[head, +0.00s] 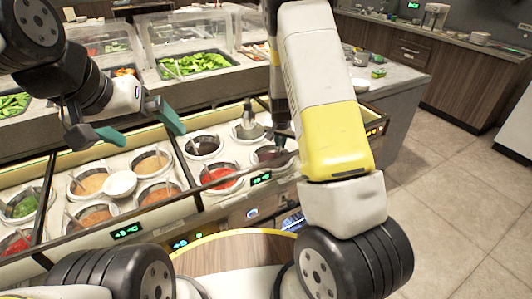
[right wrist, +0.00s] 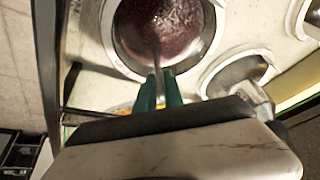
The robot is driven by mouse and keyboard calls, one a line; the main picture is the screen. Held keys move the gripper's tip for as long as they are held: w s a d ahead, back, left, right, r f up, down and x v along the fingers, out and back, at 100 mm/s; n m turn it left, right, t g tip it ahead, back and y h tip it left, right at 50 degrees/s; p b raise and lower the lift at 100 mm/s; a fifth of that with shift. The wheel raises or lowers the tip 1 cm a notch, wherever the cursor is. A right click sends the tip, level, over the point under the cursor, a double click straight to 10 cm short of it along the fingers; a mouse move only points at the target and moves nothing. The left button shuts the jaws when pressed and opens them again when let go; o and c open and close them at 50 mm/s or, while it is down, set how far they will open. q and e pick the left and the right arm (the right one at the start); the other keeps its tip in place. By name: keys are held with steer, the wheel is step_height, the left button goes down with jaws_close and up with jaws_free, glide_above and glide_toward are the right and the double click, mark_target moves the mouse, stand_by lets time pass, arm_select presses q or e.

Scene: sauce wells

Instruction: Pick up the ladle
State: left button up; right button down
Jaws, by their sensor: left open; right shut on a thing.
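The ladle (right wrist: 157,50) shows in the right wrist view as a thin grey handle. Its lower end goes into a round well of dark red sauce (right wrist: 180,22). My right gripper (right wrist: 158,90) is shut on the handle, its two green fingers close together around it. The ladle's bowl is hidden in the sauce. In the head view my right arm covers the right gripper, and the dark sauce well (head: 268,154) shows just left of the arm. My left gripper (head: 142,126) is open and empty above the sauce wells at the left.
Other wells hold red sauce (head: 220,177), orange sauces and green sauce (head: 22,206), several with utensils. A white bowl (head: 119,184) sits between wells. A clear sneeze guard (head: 185,32) and salad trays (head: 195,64) stand behind. Open floor (head: 450,200) lies at the right.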

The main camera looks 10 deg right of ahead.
step_height(320, 180, up, 10)
stand_by(0.6)
steer(key=shift+f, duration=0.1)
steer(key=shift+f, duration=4)
steer(key=shift+r, duration=4.5)
